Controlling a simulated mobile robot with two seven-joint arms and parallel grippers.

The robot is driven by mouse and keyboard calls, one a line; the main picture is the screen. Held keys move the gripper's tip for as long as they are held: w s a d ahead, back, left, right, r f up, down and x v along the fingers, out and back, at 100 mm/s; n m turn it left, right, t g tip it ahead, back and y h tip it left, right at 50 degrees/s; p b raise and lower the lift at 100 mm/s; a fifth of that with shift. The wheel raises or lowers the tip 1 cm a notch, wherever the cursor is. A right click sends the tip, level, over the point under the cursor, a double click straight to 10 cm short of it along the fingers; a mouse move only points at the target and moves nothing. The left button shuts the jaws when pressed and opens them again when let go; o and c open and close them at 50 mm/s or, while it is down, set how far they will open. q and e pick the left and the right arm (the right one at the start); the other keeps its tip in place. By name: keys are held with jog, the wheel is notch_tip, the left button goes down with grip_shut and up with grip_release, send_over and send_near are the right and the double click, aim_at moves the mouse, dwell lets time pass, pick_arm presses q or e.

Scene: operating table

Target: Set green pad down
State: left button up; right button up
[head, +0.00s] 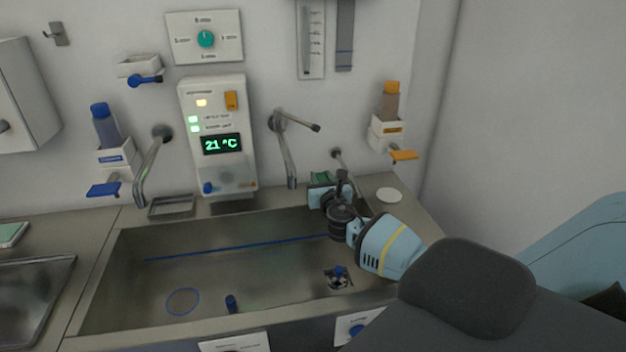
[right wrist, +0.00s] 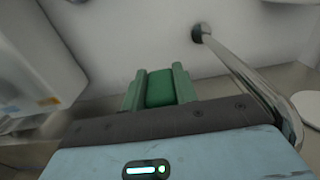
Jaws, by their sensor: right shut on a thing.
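The green pad (head: 320,177) is in my right gripper (head: 322,186), over the back right rim of the sink near the wall. In the right wrist view the green pad (right wrist: 160,88) sits between the two green fingers of my right gripper (right wrist: 160,80), which are shut on it. Whether the pad touches the counter beneath cannot be told. The gripper body hides part of the pad in the head view. My left gripper is in neither view.
Taps (head: 285,150) and (right wrist: 245,75) stand close beside the gripper. A round white disc (head: 389,195) lies on the counter to the right.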

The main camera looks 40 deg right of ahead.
jog(key=x, duration=0.2)
jog(key=f+b+x, duration=0.1)
jog(key=x, duration=0.2)
jog(key=shift+w+f, duration=0.1)
jog(key=shift+w, duration=0.25)
jog(key=shift+w+d+b, duration=0.25)
jog(key=shift+w+b, duration=0.15)
jog(key=shift+w, duration=0.05)
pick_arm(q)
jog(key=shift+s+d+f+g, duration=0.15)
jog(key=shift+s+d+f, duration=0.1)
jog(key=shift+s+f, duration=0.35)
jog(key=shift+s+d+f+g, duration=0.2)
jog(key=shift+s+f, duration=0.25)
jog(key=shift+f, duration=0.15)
pick_arm(e)
jog(key=shift+r, duration=0.25)
jog(key=shift+f+b, duration=0.65)
jog(key=shift+f, duration=1.2)
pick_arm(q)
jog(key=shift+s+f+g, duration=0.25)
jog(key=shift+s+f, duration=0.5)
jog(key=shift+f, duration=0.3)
pick_arm(e)
jog(key=shift+r, duration=0.1)
jog(key=shift+f, duration=0.25)
jog(key=o, duration=1)
jog(key=shift+r, duration=0.1)
